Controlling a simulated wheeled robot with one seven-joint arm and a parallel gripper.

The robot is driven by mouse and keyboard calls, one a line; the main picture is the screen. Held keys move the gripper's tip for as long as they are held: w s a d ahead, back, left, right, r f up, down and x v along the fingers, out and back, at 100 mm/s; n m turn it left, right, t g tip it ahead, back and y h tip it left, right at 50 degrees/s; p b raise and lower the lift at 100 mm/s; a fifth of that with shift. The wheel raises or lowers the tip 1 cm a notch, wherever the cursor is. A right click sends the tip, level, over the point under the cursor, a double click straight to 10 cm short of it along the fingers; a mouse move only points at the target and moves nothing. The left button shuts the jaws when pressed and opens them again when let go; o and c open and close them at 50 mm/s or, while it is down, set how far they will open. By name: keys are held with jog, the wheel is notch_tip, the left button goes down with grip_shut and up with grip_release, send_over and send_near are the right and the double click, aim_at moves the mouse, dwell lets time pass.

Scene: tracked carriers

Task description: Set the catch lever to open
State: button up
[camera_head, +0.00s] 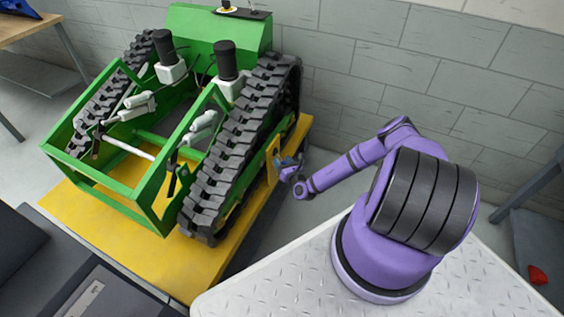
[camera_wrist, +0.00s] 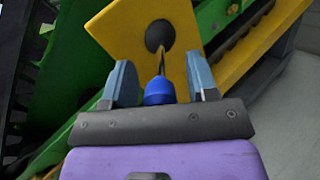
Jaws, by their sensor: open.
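The catch lever (camera_wrist: 159,91) shows in the wrist view as a blue knob on a thin dark rod. The rod runs to a round black hub (camera_wrist: 160,36) on a yellow plate (camera_wrist: 125,27). My gripper (camera_wrist: 160,66) is open, with one blue-grey finger on each side of the lever. I cannot tell whether either finger touches the knob. In the head view my gripper (camera_head: 290,166) is at the yellow plate (camera_head: 272,160) on the carrier's right side. The lever itself is too small or hidden there.
A green tracked carrier (camera_head: 245,29) with black tracks stands on a yellow platform (camera_head: 118,240) against a grey block wall (camera_head: 460,70). A dark grey bench (camera_head: 60,285) is at the lower left. A table (camera_head: 20,27) stands at the upper left.

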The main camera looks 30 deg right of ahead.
jog(key=s, duration=1)
jog(key=shift+s+a, duration=0.15)
jog(key=shift+a, duration=0.05)
